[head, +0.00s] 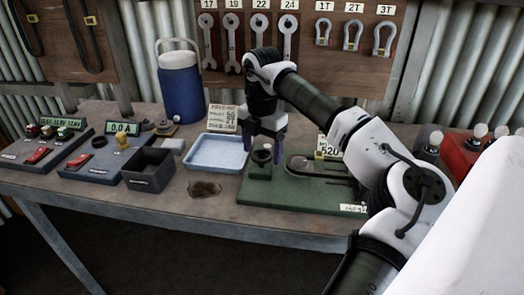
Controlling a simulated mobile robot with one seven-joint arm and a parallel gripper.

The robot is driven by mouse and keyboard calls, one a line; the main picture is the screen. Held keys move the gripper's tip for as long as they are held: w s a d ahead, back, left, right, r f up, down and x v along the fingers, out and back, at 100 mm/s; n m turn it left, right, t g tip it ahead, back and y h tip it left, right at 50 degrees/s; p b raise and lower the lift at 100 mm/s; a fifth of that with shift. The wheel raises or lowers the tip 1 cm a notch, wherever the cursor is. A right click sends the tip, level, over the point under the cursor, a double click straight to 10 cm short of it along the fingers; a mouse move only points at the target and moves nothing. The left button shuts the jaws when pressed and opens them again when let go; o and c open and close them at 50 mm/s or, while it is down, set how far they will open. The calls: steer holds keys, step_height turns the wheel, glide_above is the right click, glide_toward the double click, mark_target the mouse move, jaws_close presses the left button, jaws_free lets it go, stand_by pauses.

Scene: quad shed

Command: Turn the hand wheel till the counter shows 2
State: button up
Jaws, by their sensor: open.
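My gripper (264,152) points down over the left part of a green base plate (290,193), with its two fingers apart. A dark round cup-like part (262,157) on a green block shows between and just below the fingers; I cannot tell whether they touch it. A flat round disc (299,165) lies to its right on the plate. I cannot tell for sure which part is the hand wheel. A white sign reading about 520 (329,147) stands behind the plate, partly hidden by my arm. No counter reading is clear there.
A pale blue tray (215,165), a dark open box (149,170) and grey panels with a display (123,128) stand to the left. A blue jug (181,88) stands behind. A red crate (456,152) is at right.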

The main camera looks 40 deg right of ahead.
steer(key=c, duration=1)
steer(key=shift+n, duration=0.5)
steer(key=n, duration=0.8)
steer(key=shift+r, duration=0.1)
steer(key=n, duration=0.5)
steer(key=shift+w+p, duration=0.1)
steer(key=shift+p, duration=0.25)
steer(key=n, duration=0.4)
steer(key=shift+n, duration=0.4)
